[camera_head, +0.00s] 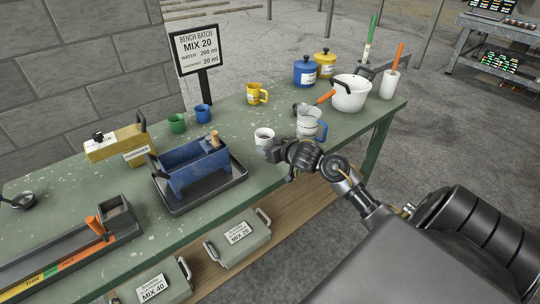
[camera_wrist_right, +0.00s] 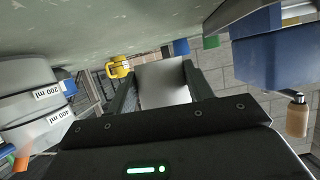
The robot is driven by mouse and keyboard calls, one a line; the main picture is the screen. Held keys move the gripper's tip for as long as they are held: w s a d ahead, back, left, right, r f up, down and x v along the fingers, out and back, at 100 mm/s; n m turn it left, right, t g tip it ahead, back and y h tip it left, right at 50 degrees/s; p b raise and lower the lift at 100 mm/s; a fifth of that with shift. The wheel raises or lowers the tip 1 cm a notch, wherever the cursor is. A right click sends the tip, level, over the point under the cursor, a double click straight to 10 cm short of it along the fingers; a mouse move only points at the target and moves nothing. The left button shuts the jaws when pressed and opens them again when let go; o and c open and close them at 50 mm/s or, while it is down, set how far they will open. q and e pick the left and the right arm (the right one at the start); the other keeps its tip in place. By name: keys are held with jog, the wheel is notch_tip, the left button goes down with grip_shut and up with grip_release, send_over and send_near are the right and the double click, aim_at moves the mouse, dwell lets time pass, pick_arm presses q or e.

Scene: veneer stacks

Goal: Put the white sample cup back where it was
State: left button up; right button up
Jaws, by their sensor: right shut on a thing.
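The white sample cup (camera_head: 264,136) is upright near the front edge of the green bench, between the blue bin and the measuring jug. My right gripper (camera_head: 272,153) reaches it from the front and is shut on it. In the right wrist view, the cup (camera_wrist_right: 165,84) is a plain pale block between the two fingers (camera_wrist_right: 160,92). I cannot tell whether its base touches the bench. My left gripper is in neither view.
The measuring jug (camera_head: 316,121) stands close right of the gripper. The blue bin (camera_head: 195,172) sits on a black tray (camera_head: 232,184) to the left. Behind are a yellow mug (camera_head: 256,95), a blue cup (camera_head: 203,113) and a green cup (camera_head: 177,123). Bench between them is clear.

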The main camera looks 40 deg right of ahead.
jog(key=shift+w+d+f, duration=0.2)
jog(key=shift+d+f, duration=0.4)
jog(key=shift+f, duration=0.15)
jog(key=shift+d+f, duration=0.15)
jog(key=shift+f, duration=1.5)
jog(key=shift+f, duration=0.15)
jog(key=o, duration=1.2)
jog(key=shift+s, duration=0.15)
jog(key=v, duration=1.1)
jog(key=shift+s+r+p, duration=0.3)
